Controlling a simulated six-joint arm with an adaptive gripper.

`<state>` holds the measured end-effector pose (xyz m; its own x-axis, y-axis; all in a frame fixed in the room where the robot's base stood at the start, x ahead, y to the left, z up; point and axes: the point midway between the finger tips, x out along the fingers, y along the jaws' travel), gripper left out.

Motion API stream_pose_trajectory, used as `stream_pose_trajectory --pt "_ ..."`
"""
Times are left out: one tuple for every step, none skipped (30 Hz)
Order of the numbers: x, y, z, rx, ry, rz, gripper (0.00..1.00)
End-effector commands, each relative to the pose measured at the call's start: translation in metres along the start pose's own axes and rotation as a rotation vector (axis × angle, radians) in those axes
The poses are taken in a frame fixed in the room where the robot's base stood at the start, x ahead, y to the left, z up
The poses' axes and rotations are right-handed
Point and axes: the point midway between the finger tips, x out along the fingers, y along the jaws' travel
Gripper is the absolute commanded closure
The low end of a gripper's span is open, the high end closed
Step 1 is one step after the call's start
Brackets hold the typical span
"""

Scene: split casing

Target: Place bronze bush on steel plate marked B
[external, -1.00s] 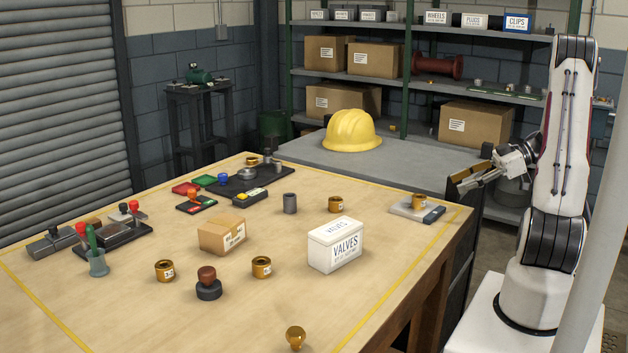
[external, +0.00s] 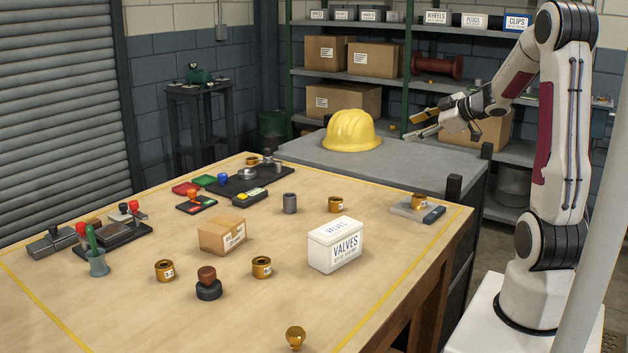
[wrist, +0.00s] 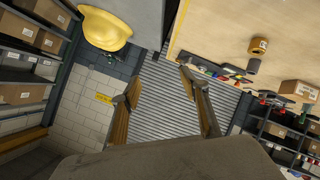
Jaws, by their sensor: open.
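Several bronze bushes are on the wooden table: one (external: 335,205) behind the VALVES box, two near the front left (external: 165,271) and (external: 261,267), and one (external: 418,201) upright on a light steel plate (external: 402,209) at the table's right corner. Another bronze piece (external: 252,161) is at the back. Labels on the bushes and plate are too small to read. My gripper (external: 412,127) is open and empty, high above the grey bench and well away from the bushes. Its open fingers (wrist: 158,74) also show in the wrist view, with a bronze bush (wrist: 259,46) at upper right.
The white VALVES box (external: 335,245), a carton (external: 222,235), a grey bush (external: 290,203) and a dark-based stamp (external: 208,284) stand mid-table. A brass knob (external: 295,337) is at the front. A yellow hard hat (external: 352,130) sits on the grey bench (external: 400,170).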

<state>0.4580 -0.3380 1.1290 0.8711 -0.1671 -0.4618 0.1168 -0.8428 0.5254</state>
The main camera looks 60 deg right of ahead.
Motion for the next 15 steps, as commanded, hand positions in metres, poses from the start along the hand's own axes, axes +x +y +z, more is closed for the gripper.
stream_pose_trajectory --pt "-0.002 0.001 -0.015 -0.005 -0.008 0.033 0.55" --pt "-0.003 0.002 -0.021 -0.002 -0.016 0.054 0.55" --pt "-0.006 0.004 -0.029 0.002 -0.027 0.08 0.55" --pt "-0.008 0.004 -0.034 0.006 -0.035 0.099 0.55" --pt "-0.01 0.004 -0.039 0.011 -0.044 0.117 0.55" --pt "-0.014 0.004 -0.046 0.019 -0.056 0.139 0.55" --pt "-0.017 0.003 -0.05 0.026 -0.064 0.155 0.55" --pt "-0.02 0.003 -0.055 0.034 -0.073 0.17 0.55" --pt "-0.024 0.0 -0.06 0.045 -0.084 0.187 0.55" --pt "-0.028 -0.002 -0.064 0.056 -0.093 0.199 0.55" --pt "-0.032 -0.004 -0.067 0.066 -0.102 0.21 0.55" --pt "-0.037 -0.007 -0.071 0.08 -0.115 0.223 0.55" --pt "-0.041 -0.011 -0.075 0.092 -0.124 0.231 0.55" --pt "-0.045 -0.015 -0.077 0.105 -0.134 0.238 0.55" --pt "-0.05 -0.02 -0.08 0.122 -0.147 0.245 0.55"
